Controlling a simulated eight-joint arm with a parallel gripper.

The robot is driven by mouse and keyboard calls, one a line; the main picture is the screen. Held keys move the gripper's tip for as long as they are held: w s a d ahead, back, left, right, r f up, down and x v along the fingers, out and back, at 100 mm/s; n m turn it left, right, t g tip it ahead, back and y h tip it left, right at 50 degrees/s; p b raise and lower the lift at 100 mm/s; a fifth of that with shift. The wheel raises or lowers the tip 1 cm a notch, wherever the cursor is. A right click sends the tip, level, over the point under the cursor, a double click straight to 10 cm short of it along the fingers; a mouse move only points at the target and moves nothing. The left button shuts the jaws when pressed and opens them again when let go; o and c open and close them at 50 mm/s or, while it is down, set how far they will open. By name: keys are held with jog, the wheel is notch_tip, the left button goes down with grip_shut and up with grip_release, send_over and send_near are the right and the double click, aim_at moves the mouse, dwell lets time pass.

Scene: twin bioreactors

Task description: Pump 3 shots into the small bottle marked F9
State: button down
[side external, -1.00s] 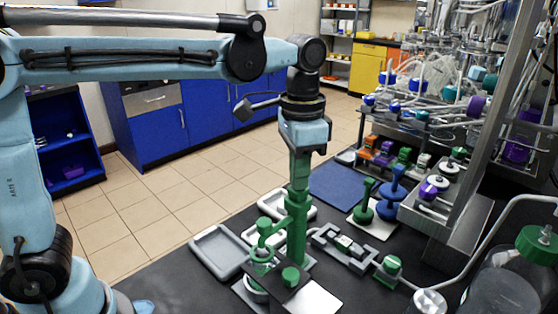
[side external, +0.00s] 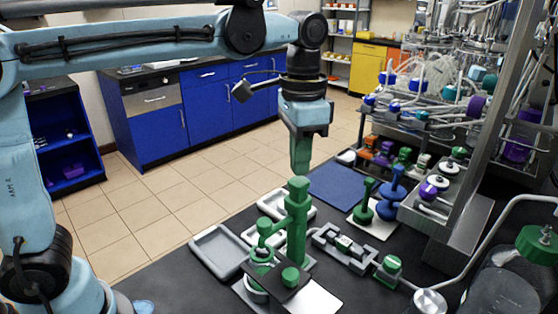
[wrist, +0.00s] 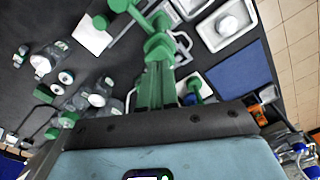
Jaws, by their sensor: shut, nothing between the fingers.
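A green pump (side external: 297,222) with an upright column stands on the dark bench in the side view. A green side part (side external: 264,240) is at its left, over a pale, partly hidden vessel (side external: 256,291). The pump top also shows in the wrist view (wrist: 158,46). In the wrist view my gripper (wrist: 155,80) reaches toward the pump top. I cannot read an F9 mark on any bottle.
Grey trays (side external: 218,250) lie left of the pump. A grey fixture (side external: 345,246) and green and blue stands (side external: 391,195) are at its right. Small clear bottles (wrist: 45,62) show in the wrist view. A blue mat (side external: 338,185) lies clear behind.

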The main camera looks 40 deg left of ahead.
aim_at(299, 180)
dwell(0.6)
jog(key=shift+f, duration=1.8)
jog(key=shift+r, duration=1.85)
notch_tip(299, 180, up, 6)
